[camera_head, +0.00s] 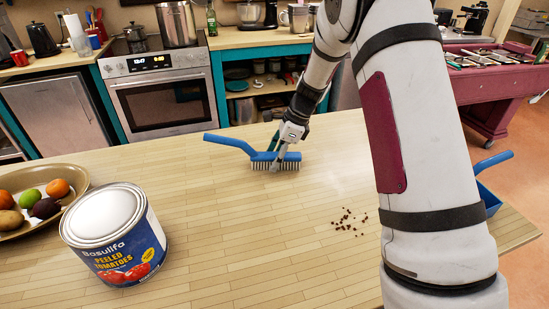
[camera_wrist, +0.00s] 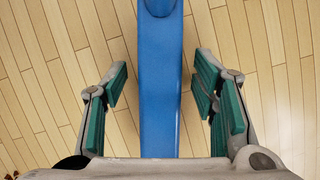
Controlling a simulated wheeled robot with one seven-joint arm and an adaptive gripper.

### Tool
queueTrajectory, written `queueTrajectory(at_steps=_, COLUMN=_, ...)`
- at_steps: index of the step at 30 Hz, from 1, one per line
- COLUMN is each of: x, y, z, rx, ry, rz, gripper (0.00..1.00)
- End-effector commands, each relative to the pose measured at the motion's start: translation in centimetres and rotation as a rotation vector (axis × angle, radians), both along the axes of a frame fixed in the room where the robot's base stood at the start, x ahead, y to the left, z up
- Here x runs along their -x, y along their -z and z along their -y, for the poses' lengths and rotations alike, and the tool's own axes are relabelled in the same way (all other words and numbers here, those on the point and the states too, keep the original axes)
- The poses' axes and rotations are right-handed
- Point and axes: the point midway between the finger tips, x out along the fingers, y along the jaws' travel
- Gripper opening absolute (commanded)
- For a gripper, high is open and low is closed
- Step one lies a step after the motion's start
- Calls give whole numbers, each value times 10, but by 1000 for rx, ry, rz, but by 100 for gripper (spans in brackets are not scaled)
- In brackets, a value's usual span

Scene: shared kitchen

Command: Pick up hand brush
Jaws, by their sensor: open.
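The blue hand brush (camera_head: 262,154) lies on the wooden table, bristles down, its handle angled up to the left. My gripper (camera_head: 279,160) is lowered at the brush's head. In the wrist view, the blue back of the brush (camera_wrist: 160,85) runs between the two green-padded fingers of my gripper (camera_wrist: 160,98). There is a gap on each side, so the fingers are open and do not visibly touch it. The lower end of the brush is hidden behind my gripper's body in the wrist view.
A large tomato can (camera_head: 115,240) stands at the front left, with a fruit bowl (camera_head: 74,178) behind it. Dark crumbs (camera_head: 350,221) lie right of centre on the table (camera_head: 240,235). A blue dustpan (camera_head: 488,198) shows partly behind my arm. Much of the middle is clear.

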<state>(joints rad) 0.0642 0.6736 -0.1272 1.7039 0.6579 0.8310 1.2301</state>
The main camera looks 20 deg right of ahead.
Motion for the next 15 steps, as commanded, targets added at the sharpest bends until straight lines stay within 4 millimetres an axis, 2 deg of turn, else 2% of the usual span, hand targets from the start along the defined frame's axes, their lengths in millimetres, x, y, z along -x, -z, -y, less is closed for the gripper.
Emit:
queueTrajectory(at_steps=1, x=0, y=0, z=0, rx=0, ry=0, rz=0, gripper=53)
queueTrajectory(at_steps=2, x=0, y=0, z=0, rx=0, ry=0, rz=0, gripper=49)
queueTrajectory(at_steps=8, x=0, y=0, z=0, rx=0, ry=0, rz=0, gripper=3)
queueTrajectory(at_steps=9, x=0, y=0, z=0, rx=0, ry=0, rz=0, gripper=0)
queueTrajectory(at_steps=15, x=0, y=-1, z=0, rx=0, ry=0, rz=1, gripper=0)
